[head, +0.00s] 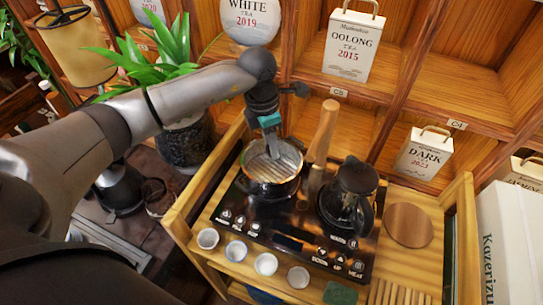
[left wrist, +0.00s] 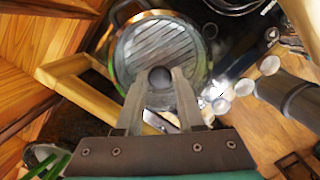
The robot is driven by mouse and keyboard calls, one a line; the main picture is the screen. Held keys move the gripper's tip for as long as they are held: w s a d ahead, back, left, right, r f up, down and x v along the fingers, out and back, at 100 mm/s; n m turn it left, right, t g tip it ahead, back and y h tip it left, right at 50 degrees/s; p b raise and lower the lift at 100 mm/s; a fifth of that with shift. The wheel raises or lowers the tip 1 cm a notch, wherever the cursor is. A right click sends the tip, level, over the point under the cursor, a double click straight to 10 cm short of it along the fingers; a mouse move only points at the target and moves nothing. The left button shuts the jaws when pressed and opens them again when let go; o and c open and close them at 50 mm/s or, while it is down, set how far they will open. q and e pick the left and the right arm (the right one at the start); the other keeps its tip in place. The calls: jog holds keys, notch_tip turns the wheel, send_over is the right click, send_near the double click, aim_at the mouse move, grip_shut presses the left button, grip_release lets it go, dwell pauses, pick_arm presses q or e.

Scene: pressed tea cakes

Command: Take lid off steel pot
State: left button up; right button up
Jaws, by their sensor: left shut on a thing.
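The steel pot (head: 272,190) stands on the left side of the black cooktop in the head view. Its round, ridged steel lid (head: 289,160) lies over the pot's mouth; I cannot tell whether it is slightly raised. The lid (left wrist: 185,50) fills the upper middle of the left wrist view, with a dark round knob (left wrist: 160,77) at its centre. My left gripper (head: 271,152) reaches down from above, and its fingers (left wrist: 160,82) are closed around the knob. My right gripper is not in view.
A dark kettle (head: 350,195) stands right of the pot on the cooktop (head: 285,232). A wooden handle (head: 324,130) rises close behind the pot. Several small cups (head: 266,264) line the front. A plant (head: 160,60) and shelves (head: 400,70) stand behind. A round wooden board (head: 409,224) lies at right.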

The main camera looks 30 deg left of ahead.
pick_arm(q)
grip_shut()
dwell(0.8)
